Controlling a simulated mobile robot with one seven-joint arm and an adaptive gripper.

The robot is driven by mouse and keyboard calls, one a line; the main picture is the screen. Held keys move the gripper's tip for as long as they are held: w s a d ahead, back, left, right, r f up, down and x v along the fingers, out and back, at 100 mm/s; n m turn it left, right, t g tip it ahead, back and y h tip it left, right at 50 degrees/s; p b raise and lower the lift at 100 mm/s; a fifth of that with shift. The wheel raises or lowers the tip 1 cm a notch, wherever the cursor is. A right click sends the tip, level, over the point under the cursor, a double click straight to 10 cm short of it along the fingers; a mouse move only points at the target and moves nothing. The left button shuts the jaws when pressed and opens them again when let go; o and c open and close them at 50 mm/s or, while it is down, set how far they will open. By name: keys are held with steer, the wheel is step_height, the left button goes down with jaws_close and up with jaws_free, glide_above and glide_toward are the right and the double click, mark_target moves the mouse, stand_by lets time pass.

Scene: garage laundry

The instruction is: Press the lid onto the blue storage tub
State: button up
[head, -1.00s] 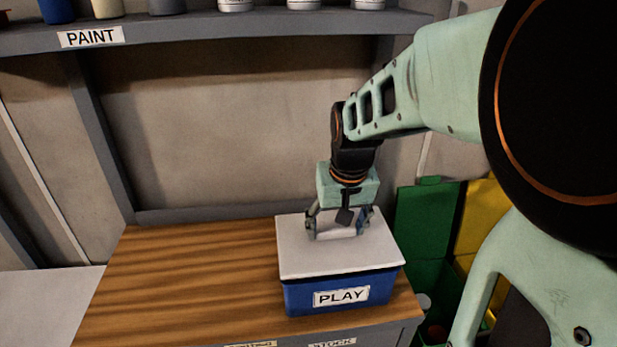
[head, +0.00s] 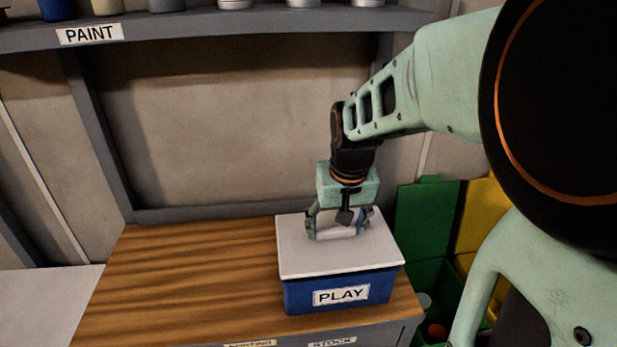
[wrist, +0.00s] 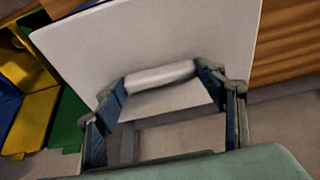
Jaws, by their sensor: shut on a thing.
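The blue storage tub (head: 300,296) with a PLAY label stands upright at the right end of the wooden worktop. The white lid (head: 303,262) lies over the tub's top and covers its opening; whether its rim is seated all round cannot be told. My gripper (head: 338,232) is above the lid, its fingers shut on the lid's white bar handle. In the wrist view the handle (wrist: 160,76) spans between the two fingers, with the flat lid (wrist: 185,30) beyond it. The tub's inside is hidden.
The worktop (head: 190,280) is clear left of the tub. A shelf marked PAINT (head: 200,30) holding several containers runs along the wall above. Green (head: 425,225) and yellow (head: 482,215) bins stand right of the worktop.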

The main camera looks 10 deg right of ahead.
steer(key=shift+f, duration=0.4)
stand_by(0.5)
steer(key=o, duration=1.2)
steer(key=shift+o, duration=0.2)
steer(key=o, duration=0.4)
steer(key=shift+r, duration=0.1)
steer(key=shift+r+p, duration=2.4)
steer(key=shift+r, duration=1.1)
